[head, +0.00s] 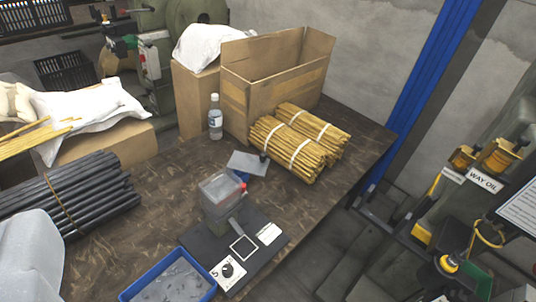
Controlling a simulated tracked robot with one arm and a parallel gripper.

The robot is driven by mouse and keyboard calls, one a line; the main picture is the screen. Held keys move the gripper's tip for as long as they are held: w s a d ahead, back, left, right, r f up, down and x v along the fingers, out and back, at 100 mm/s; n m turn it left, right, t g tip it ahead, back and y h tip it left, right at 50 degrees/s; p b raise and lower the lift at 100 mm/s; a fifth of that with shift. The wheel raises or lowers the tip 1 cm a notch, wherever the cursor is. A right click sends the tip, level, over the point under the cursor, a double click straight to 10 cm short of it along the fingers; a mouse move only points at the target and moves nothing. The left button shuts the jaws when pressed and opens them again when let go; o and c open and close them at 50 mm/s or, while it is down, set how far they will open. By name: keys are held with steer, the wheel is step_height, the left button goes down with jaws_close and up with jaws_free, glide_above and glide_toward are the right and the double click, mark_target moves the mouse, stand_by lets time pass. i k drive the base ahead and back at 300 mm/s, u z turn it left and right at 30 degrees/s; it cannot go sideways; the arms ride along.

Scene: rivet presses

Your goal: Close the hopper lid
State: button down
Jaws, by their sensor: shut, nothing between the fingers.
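A small clear-grey box that looks like the hopper (221,192) stands on a black base plate (262,262) on the brown table. A pale flat panel (247,163) shows just behind the box, tilted or lying flat. It may be the lid, but I cannot tell whether it is joined to the box. A small red part (243,187) sits at the box's right side. My gripper is not in view.
A blue tray (170,283) lies in front of the base plate. Dark rods (70,195) lie left. A water bottle (215,117), an open carton (250,100) and bundled yellow sticks (290,145) stand behind. A smooth grey shape (30,258) fills the lower left. The table's right end is bare.

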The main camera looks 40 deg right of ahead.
mark_target(240, 161)
steer(key=k, duration=1.1)
steer(key=z, duration=0.5)
steer(key=i, duration=1.9)
steer(key=u, duration=0.4)
